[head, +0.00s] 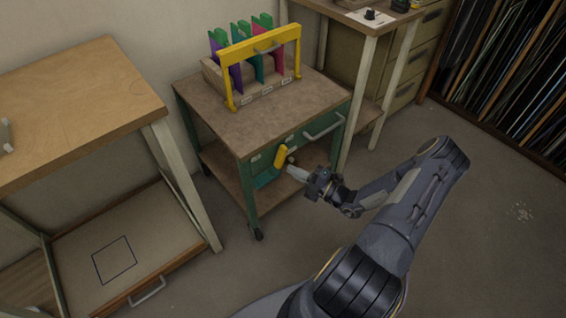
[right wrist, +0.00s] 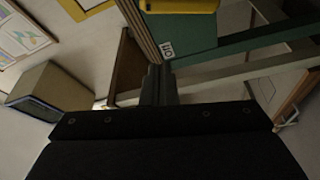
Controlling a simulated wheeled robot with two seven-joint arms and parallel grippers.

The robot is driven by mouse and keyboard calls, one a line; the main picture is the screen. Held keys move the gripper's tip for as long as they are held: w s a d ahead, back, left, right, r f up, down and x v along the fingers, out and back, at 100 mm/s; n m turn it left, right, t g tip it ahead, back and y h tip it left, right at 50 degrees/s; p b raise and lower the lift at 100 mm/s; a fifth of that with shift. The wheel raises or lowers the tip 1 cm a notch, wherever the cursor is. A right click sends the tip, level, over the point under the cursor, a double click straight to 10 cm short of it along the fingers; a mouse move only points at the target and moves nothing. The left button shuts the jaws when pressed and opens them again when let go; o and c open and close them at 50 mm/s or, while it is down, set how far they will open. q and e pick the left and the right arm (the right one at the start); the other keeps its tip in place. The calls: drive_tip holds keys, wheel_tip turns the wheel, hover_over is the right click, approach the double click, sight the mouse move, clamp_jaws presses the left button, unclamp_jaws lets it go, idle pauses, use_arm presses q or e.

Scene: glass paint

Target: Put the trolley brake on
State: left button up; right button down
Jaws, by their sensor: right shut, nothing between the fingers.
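The trolley (head: 222,108) has a green frame and a brown top, and it stands between two benches. A yellow lever (head: 281,157) is on its green front panel, nearly upright and leaning slightly. My right gripper (head: 293,171) is shut and empty, just to the right of the lever's lower part; I cannot tell whether it touches. In the right wrist view the yellow lever (right wrist: 178,5) is cut off at the top edge. A small white label (right wrist: 167,50) is on the green panel below it, near the shut fingers (right wrist: 158,85). My left gripper is out of view.
A yellow-handled wooden rack (head: 262,88) with coloured pieces stands on the trolley top. A grey push handle (head: 324,126) sticks out right of the lever. A wooden bench (head: 75,110) is at left, another (head: 345,14) behind. Floor in front is clear.

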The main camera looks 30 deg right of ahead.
drive_tip(key=shift+v, duration=1.4)
drive_tip(key=s+a+r+n+g+y, duration=0.2)
drive_tip(key=a+r+n+g, duration=0.6)
drive_tip(key=n, duration=0.5)
drive_tip(key=s+a+r+n+g+y, duration=0.25)
drive_tip(key=a+r+n+g, duration=0.25)
drive_tip(key=a+r+n, duration=0.5)
drive_tip(key=s+r+n+t+h, duration=0.1)
drive_tip(key=s+r+n+h, duration=0.45)
drive_tip(key=n, duration=0.85)
drive_tip(key=s+r+n+h, duration=0.3)
drive_tip(key=s+n, duration=0.6)
drive_tip(key=n, duration=0.4)
wheel_tip(320, 180, up, 16)
drive_tip(key=p, duration=1.5)
drive_tip(key=shift+f+n, duration=0.15)
drive_tip(key=shift+n, duration=0.15)
